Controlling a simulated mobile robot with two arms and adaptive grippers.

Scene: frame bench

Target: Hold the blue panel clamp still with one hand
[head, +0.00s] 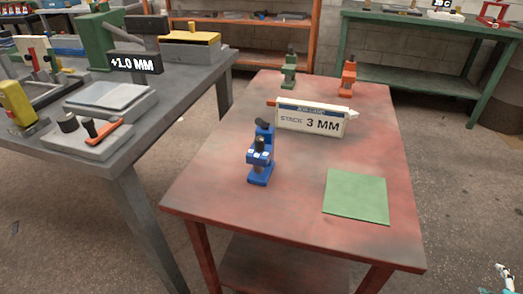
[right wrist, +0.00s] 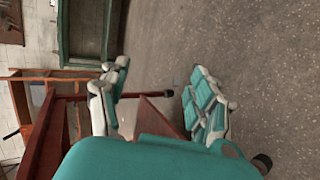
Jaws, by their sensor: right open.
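The blue panel clamp (head: 261,155) stands upright on the near left part of the red table (head: 295,220), with nothing touching it. My right gripper (head: 507,278) shows only in part at the bottom right corner of the head view, well to the right of the table and far from the clamp. In the right wrist view my right gripper (right wrist: 160,98) has its two teal-padded fingers spread apart with nothing between them. My left gripper is in neither view.
A sign reading "STACK 3 MM" (head: 312,119) stands behind the clamp. A green clamp (head: 289,70) and an orange clamp (head: 348,76) stand at the table's far end. A green mat (head: 356,196) lies at right. A grey bench (head: 150,165) with tools stands left.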

